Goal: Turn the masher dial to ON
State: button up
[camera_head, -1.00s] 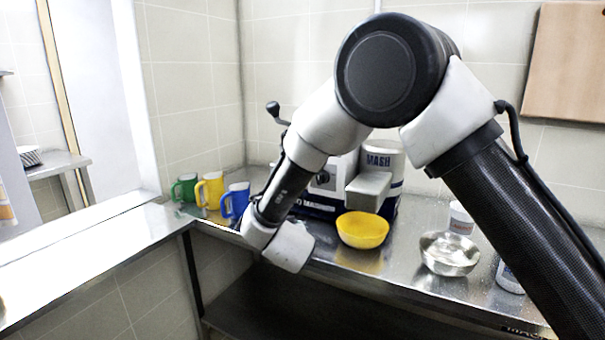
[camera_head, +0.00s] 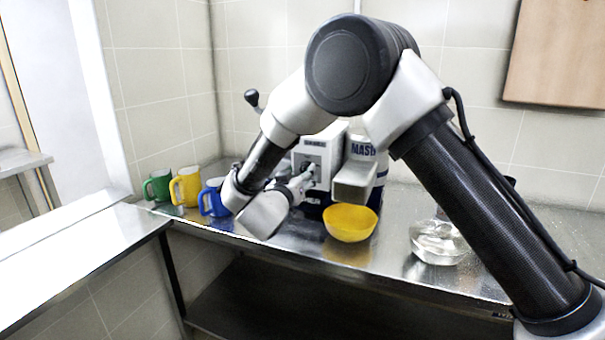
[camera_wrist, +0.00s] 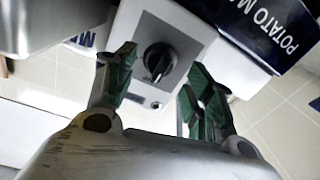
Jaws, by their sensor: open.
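The masher (camera_head: 327,150) is a white and dark blue machine on the steel counter, with a lever at its upper left. Its dial (camera_wrist: 160,62) is a dark round knob on a grey square panel (camera_wrist: 185,45) on the machine's face. In the wrist view my gripper (camera_wrist: 158,80) is open, with one green-padded finger on each side of the dial. I cannot tell whether either finger touches it. In the head view my gripper (camera_head: 305,179) is in front of the panel and partly hides the dial. The dial's ON marking is not readable.
A yellow bowl (camera_head: 351,223) stands in front of the masher. Green (camera_head: 158,185), yellow (camera_head: 186,187) and blue (camera_head: 212,199) mugs stand to the left. A clear bowl (camera_head: 437,242) is to the right, partly behind my arm. The counter's front edge runs below.

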aim_at(305, 170)
jog(key=shift+x, duration=1.25)
jog(key=c, duration=1)
